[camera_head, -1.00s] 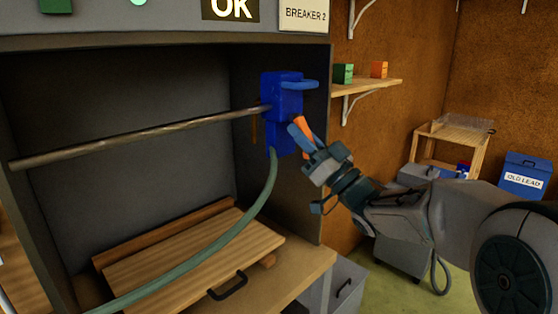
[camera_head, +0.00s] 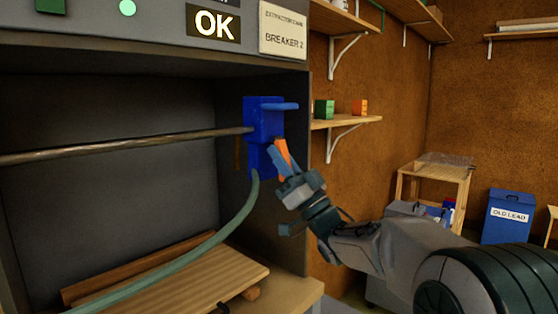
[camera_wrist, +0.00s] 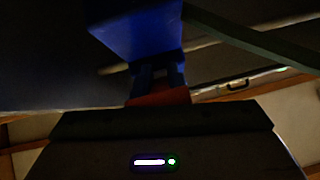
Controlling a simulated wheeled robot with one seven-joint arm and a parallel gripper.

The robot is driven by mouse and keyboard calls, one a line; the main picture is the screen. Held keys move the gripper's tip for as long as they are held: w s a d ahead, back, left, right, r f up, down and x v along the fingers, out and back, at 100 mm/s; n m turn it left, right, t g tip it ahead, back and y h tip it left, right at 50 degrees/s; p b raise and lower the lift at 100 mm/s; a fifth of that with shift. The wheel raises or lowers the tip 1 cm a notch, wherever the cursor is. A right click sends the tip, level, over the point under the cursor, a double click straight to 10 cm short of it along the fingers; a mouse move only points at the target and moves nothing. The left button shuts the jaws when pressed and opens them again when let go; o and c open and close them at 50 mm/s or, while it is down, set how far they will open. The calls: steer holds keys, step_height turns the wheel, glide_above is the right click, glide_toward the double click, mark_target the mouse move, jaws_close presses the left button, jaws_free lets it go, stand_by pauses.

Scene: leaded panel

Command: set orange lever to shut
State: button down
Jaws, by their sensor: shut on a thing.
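The orange lever (camera_head: 283,152) sits at the lower right of a blue valve body (camera_head: 262,120) in the head view, tilted with its upper end leaning left. My gripper (camera_head: 280,160) is shut on the lever, its blue fingers beside it. In the wrist view the lever (camera_wrist: 160,97) is a dark orange-red strip between my fingers, just below the blue body (camera_wrist: 140,28). Much of the lever is hidden by the fingers. A second, blue handle (camera_head: 284,106) sticks out right from the top of the valve body.
A metal pipe (camera_head: 120,148) enters the valve body from the left. A green hose (camera_head: 225,232) hangs from its underside and curves down left over a wooden board (camera_head: 180,290). The cabinet's right wall stands close behind. A shelf (camera_head: 345,122) with small boxes is at right.

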steer(key=c, duration=1.4)
jaws_free()
steer(key=b+v, duration=0.2)
steer(key=v, duration=1.2)
steer(key=shift+r, duration=0.1)
